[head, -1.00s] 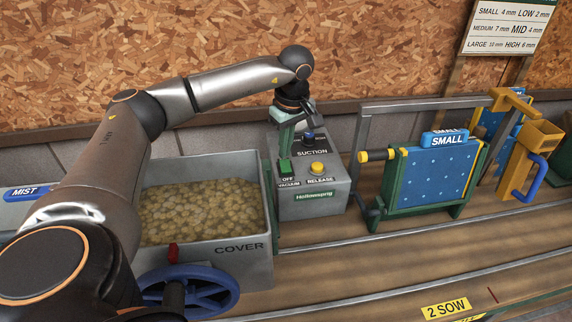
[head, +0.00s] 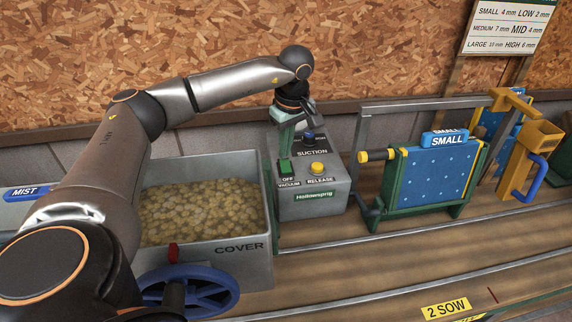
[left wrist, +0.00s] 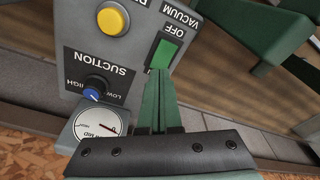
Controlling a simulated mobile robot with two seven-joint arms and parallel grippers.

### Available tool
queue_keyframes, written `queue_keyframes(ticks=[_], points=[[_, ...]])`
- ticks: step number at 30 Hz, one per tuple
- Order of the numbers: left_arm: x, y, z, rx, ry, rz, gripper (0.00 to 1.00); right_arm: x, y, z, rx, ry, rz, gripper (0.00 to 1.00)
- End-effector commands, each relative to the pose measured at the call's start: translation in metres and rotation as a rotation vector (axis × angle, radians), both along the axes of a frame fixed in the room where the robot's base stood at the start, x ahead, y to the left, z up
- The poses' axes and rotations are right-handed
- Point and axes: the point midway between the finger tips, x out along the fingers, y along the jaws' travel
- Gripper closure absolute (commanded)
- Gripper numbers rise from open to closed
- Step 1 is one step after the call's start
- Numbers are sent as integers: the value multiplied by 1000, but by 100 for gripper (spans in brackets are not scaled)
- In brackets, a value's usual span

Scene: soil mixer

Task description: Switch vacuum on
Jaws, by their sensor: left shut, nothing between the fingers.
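The grey control box (head: 331,196) stands behind the tray line, with a green vacuum switch (head: 285,166) at its left, marked OFF and VACUUM. My left gripper (head: 286,149) reaches down to the switch from above. In the left wrist view, the green fingers (left wrist: 159,76) are shut together with nothing between them. Their tips are at the edge of the green switch (left wrist: 163,53); I cannot tell whether they press it. The word OFF shows beside the switch. My right gripper is not in view.
The yellow release button (head: 318,169) and blue suction knob (head: 308,136) are close by on the box. A gauge (left wrist: 97,127) shows in the left wrist view. The cover bin (head: 258,268) is left of the box; a blue SMALL plate (head: 435,180) stands right.

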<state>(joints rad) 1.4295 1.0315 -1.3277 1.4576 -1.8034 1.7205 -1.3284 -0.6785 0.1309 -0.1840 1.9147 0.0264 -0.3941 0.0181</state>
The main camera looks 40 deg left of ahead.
Motion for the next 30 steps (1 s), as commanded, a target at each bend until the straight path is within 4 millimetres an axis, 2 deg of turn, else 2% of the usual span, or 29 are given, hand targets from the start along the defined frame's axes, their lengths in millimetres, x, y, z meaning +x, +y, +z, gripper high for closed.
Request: queue_keyframes(ticks=[30], points=[[0, 0, -8, 0, 0, 0, 100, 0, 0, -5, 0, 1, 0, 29]])
